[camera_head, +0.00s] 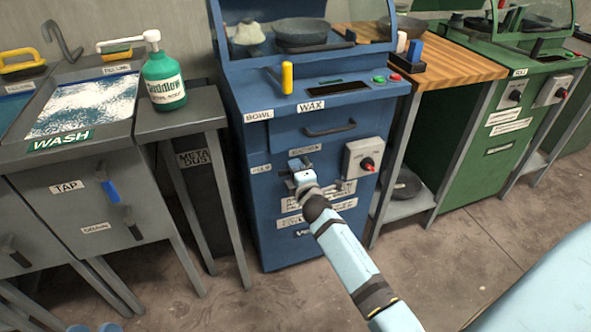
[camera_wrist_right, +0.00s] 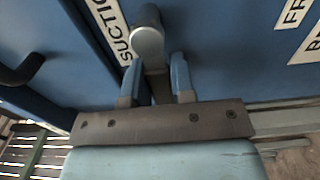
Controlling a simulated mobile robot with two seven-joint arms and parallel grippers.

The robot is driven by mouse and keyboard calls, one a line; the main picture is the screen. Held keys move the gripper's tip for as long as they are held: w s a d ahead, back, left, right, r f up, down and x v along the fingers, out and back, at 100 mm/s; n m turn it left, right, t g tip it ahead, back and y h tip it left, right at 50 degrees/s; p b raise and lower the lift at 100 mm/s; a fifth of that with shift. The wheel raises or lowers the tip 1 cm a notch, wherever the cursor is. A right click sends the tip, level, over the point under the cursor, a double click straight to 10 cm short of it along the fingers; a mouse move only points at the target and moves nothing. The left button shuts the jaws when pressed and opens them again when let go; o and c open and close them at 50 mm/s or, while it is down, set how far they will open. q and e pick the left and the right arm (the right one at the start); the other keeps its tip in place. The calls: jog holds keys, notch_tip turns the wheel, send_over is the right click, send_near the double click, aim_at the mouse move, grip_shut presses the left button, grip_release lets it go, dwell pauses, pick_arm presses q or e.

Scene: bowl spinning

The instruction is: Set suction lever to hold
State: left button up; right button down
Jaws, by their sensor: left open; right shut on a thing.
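The blue machine (camera_head: 265,190) stands in the middle of the head view. Its suction lever is at the front panel under the small suction label (camera_head: 305,149), largely covered by my right gripper (camera_head: 301,177). In the right wrist view the lever (camera_wrist_right: 148,46) is a grey rod with a round end, beside the white suction label (camera_wrist_right: 116,28). My right gripper (camera_wrist_right: 155,78) is shut on it, with one light blue finger on each side. Which lever setting is selected is not readable.
A red-knobbed switch box (camera_head: 362,158) sits right of the lever, and a drawer handle (camera_head: 330,129) above it. A yellow-handled lever (camera_head: 287,78) stands higher up. A grey wash station (camera_head: 110,190) is at left, a wooden-topped table (camera_head: 455,65) at right. Floor in front is clear.

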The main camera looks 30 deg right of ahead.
pick_arm(q)
jog(key=shift+r, duration=0.15)
dwell(0.3)
pick_arm(e)
jog(key=c, duration=1)
grip_release()
jog(key=shift+o, duration=0.2)
pick_arm(q)
jog(key=shift+s+r, duration=0.1)
pick_arm(e)
jog(key=shift+s, duration=0.1)
